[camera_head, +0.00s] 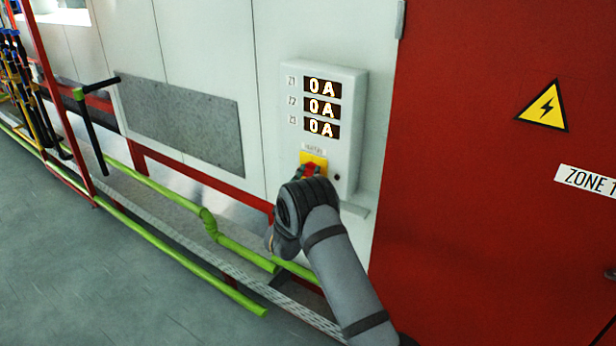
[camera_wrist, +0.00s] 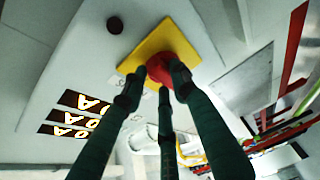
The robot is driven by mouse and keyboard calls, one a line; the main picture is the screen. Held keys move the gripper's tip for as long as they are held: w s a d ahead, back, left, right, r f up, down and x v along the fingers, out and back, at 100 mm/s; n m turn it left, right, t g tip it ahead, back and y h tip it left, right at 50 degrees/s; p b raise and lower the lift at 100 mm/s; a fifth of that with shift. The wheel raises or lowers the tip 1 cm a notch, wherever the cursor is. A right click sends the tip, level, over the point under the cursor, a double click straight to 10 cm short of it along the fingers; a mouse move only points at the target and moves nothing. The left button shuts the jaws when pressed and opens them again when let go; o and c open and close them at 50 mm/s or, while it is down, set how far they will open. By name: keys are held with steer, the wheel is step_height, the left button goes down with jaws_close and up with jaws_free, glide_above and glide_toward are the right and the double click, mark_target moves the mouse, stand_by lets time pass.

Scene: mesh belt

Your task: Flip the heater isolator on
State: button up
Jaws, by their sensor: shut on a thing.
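The heater isolator is a red rotary knob (camera_wrist: 172,67) on a yellow square plate (camera_wrist: 140,58), low on a white wall box (camera_head: 346,120). In the head view the yellow plate (camera_head: 314,160) shows above my gripper, with a bit of the red knob (camera_head: 309,170). My gripper (camera_wrist: 160,80) is at the knob, with its dark fingers closed around it in the wrist view. In the head view my gripper and arm hide most of the knob, so its exact angle is hard to tell. Three displays (camera_head: 322,108) on the box read 0A.
A red cabinet door (camera_head: 490,200) with a yellow warning triangle (camera_head: 543,106) stands right of the box. Green pipes (camera_head: 170,195) run low along the wall at left. A small ledge (camera_head: 354,209) is under the box. The grey floor (camera_head: 90,270) at left is clear.

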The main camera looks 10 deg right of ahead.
steer(key=shift+a+f, duration=0.15)
steer(key=shift+a, duration=0.15)
steer(key=c, duration=0.3)
